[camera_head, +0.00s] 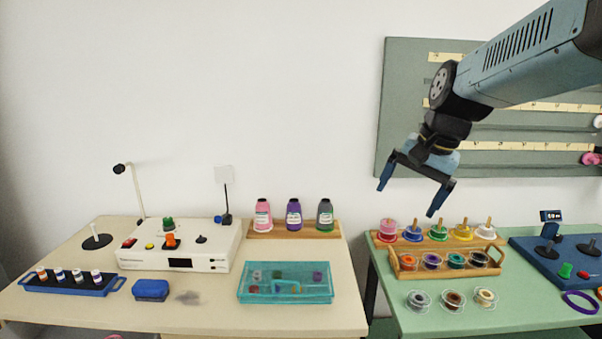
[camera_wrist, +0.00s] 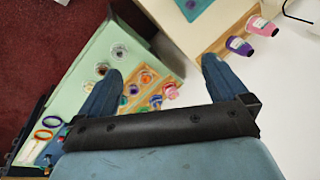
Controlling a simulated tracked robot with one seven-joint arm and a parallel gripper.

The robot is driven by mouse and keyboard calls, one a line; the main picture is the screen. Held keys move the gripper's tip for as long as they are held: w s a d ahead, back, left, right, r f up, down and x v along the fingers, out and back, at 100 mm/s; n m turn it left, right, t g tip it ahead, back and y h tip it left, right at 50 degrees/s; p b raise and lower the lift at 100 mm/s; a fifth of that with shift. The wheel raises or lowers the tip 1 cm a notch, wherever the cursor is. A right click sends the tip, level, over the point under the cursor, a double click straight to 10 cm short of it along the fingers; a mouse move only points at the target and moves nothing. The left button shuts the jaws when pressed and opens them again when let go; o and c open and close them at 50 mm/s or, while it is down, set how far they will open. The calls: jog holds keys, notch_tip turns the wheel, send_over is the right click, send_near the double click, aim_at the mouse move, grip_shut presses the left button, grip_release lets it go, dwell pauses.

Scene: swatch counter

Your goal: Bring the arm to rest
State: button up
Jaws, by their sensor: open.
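My gripper (camera_head: 411,200) is open and empty. It hangs in the air above the left end of the green table, in front of the wall and the lower left corner of the pegboard. In the wrist view the two blue fingers of my gripper (camera_wrist: 158,85) stand wide apart with nothing between them. My arm (camera_head: 515,65) comes in from the upper right of the head view, raised well above both tables.
Spools stand in a wooden tray (camera_head: 405,269) on the green table (camera_head: 518,318) below. A blue device (camera_head: 585,262) is at right. The cream table (camera_head: 205,317) holds bottles (camera_head: 294,215), a teal bin (camera_head: 285,297) and a white console (camera_head: 215,251). A gap separates the tables.

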jog(key=s+d+f+n+t+h, duration=0.1)
jog(key=s+n, duration=0.5)
jog(key=s, duration=0.6)
jog(key=shift+d+f+t+h, duration=0.3)
jog(key=shift+d+t+h, duration=0.4)
jog(key=shift+d+t, duration=0.1)
